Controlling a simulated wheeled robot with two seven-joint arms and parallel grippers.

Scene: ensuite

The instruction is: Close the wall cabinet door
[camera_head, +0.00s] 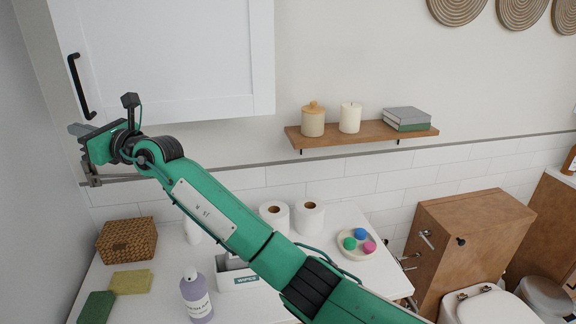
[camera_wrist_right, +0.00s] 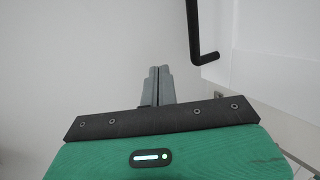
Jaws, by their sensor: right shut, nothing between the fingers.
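The white wall cabinet door (camera_head: 170,55) fills the upper left of the head view. Its black bar handle (camera_head: 82,87) is near the left edge; the handle also shows at the upper right of the wrist view (camera_wrist_right: 196,40). I see no clear gap at the door's edge and cannot tell whether it is fully shut. My right gripper (camera_head: 78,130) is just below the handle and the door's lower left corner. Its grey fingers (camera_wrist_right: 160,72) are together and empty, apart from the handle. My left gripper is not in view.
A wooden shelf (camera_head: 365,133) with a jar, a candle and books is to the right of the cabinet. Below, the white counter (camera_head: 165,285) holds a wicker basket (camera_head: 127,239), a bottle (camera_head: 196,297) and paper rolls (camera_head: 308,217). A grey wall (camera_head: 30,180) stands close on the left.

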